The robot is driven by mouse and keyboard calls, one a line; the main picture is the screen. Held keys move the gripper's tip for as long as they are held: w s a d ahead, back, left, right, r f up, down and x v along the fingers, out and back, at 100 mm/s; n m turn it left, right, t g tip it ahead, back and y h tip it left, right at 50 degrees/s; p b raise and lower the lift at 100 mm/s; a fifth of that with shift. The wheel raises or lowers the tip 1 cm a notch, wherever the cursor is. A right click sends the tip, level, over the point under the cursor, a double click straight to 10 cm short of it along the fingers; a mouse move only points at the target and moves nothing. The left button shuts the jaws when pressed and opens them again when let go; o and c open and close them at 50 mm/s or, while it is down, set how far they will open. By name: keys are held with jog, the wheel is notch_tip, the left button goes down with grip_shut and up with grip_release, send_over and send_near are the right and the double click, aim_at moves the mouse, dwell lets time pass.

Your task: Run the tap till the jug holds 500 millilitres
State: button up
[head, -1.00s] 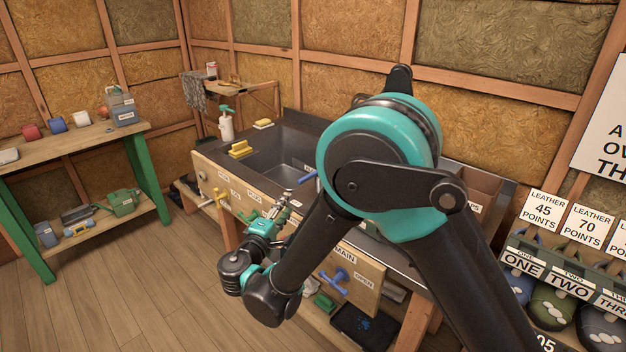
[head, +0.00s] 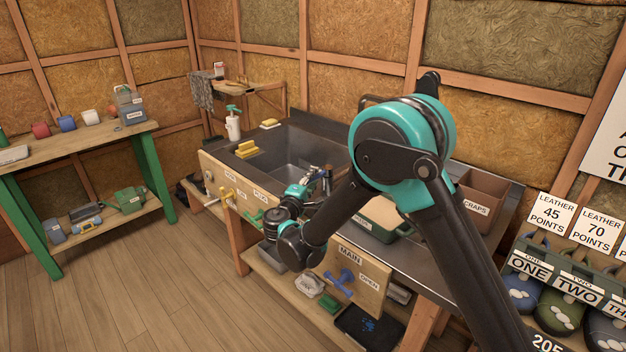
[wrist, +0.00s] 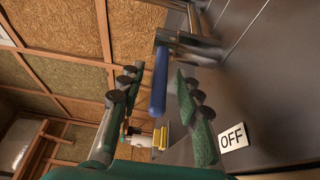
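The tap's blue lever (wrist: 158,85) shows in the wrist view, joined to a metal tap body (wrist: 190,45). A white OFF label (wrist: 233,137) is beside it. My gripper (wrist: 160,74) is open, with one finger on each side of the lever and visible gaps between. In the head view my gripper (head: 318,178) is over the right part of the sink (head: 285,152), and my arm hides most of the tap. I cannot make out a jug in the sink; that part is partly behind my arm.
The sink's front panel carries small labelled valves (head: 228,195). Below right is a MAIN panel with a blue handle (head: 342,281) and an OPEN label. Yellow sponges (head: 247,149) and a soap bottle (head: 233,125) stand at the left rim. A SCRAPS box (head: 480,197) is at right.

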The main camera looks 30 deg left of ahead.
jog(key=shift+w, duration=0.25)
grip_shut()
dwell(0.3)
